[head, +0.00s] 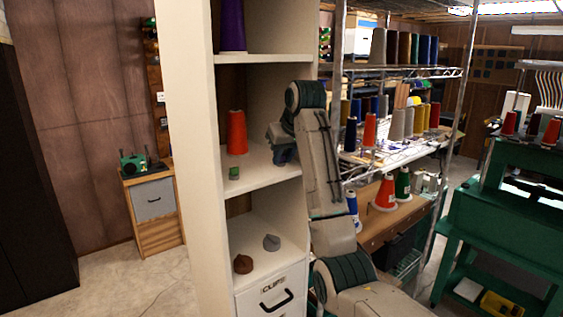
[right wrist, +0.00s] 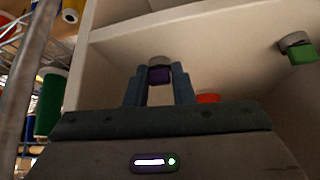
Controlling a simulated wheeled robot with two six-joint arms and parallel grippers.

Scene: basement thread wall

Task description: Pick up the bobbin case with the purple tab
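A small bobbin case with a grey top and a purple tab (right wrist: 160,75) shows between the fingertips of my right gripper (right wrist: 160,82) in the right wrist view. The fingers stand close against both its sides, shut on it. In the head view my right gripper (head: 281,150) reaches into the middle shelf from the right, and the purple tab cannot be made out there. Another bobbin case with a green tab (head: 234,173) stands near the shelf's front; it also shows at the upper right of the right wrist view (right wrist: 300,53). My left gripper is not in view.
The white shelf unit (head: 190,160) has side walls and boards close around my right gripper. A red-orange cone (head: 236,132) stands farther back on the same shelf. Two small items, brown (head: 243,264) and grey (head: 271,242), lie below. A wire rack (head: 400,72) with thread cones stands at right.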

